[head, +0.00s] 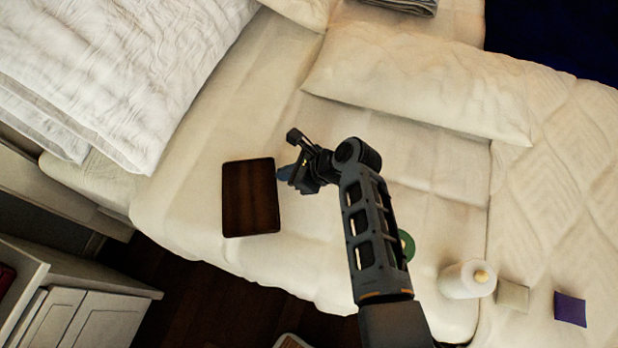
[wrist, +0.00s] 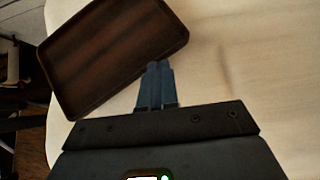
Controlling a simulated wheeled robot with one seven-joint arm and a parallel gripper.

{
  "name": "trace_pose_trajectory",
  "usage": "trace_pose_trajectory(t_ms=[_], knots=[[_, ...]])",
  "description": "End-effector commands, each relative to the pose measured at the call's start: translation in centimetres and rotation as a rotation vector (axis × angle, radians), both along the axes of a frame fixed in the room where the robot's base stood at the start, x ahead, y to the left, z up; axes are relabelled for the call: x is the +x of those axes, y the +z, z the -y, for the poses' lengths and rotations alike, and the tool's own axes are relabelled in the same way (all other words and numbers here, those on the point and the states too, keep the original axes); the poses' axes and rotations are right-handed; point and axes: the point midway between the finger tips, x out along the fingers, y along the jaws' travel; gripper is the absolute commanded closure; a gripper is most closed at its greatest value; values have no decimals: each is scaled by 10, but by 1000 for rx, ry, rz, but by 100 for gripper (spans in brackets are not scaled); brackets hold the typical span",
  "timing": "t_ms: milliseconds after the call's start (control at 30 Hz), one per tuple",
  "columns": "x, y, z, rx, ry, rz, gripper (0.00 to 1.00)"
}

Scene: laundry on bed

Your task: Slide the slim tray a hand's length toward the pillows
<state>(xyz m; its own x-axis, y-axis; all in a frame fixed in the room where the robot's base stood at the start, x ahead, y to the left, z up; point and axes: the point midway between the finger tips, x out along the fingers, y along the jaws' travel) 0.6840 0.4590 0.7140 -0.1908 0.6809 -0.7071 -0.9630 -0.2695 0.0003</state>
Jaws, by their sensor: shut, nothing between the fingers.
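The slim tray (head: 250,198) is a dark brown, flat rectangle with a low rim, lying on the cream bedding near the bed's edge. In the wrist view the tray (wrist: 110,55) fills the upper left. My gripper (head: 283,173) is at the tray's right side in the head view. Its blue fingers (wrist: 155,84) are shut together and empty, with the tips very close to the tray's edge; I cannot tell whether they touch it. One pillow (head: 415,85) lies above and to the right, and large white pillows (head: 120,70) lie at the upper left.
A green round item (head: 406,245), partly hidden by my arm, a white roll (head: 467,280), a beige block (head: 512,295) and a purple block (head: 570,309) are at the lower right. A folded grey cloth (head: 405,5) lies at the top. Bedding above the tray is clear.

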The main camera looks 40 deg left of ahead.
Motion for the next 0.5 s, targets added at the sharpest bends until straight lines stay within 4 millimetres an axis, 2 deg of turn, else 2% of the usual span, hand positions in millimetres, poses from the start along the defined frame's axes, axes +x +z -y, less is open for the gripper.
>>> trace_pose_trajectory(t_ms=[33, 200, 333, 500], knots=[[-4, -1, -12, 0, 5, 1, 100], [-13, -2, -43, -1, 5, 1, 100], [-16, -1, -54, 0, 2, -1, 100], [-16, 0, -55, 0, 1, -1, 100]])
